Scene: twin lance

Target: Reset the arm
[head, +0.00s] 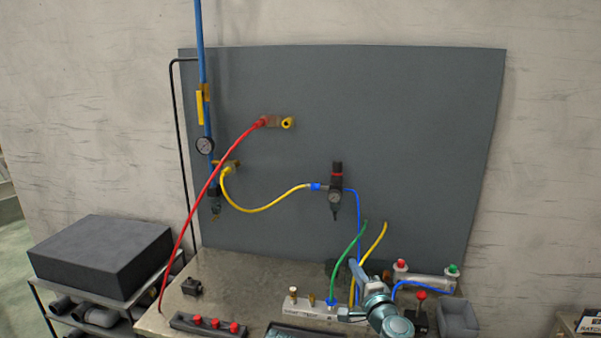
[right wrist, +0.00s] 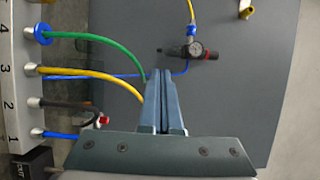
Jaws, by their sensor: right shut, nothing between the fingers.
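My right arm comes in from the bottom right of the head view. Its gripper (head: 357,268) points up and away, over the bench near the green and yellow hoses. In the right wrist view the two blue-grey fingers (right wrist: 159,74) lie together, shut with nothing between them. The green hose (right wrist: 105,45) and yellow hose (right wrist: 100,76) are to the left of the fingertips in that view. I cannot tell whether the fingers touch a hose. My left gripper is not in view.
The bench (head: 235,288) carries a white numbered manifold (head: 301,305), a box with red buttons (head: 213,324), a cylinder (head: 428,281) and a grey bin (head: 458,317). A regulator (head: 335,190) hangs on the grey panel (head: 420,130). A red hose (head: 206,190) crosses at left.

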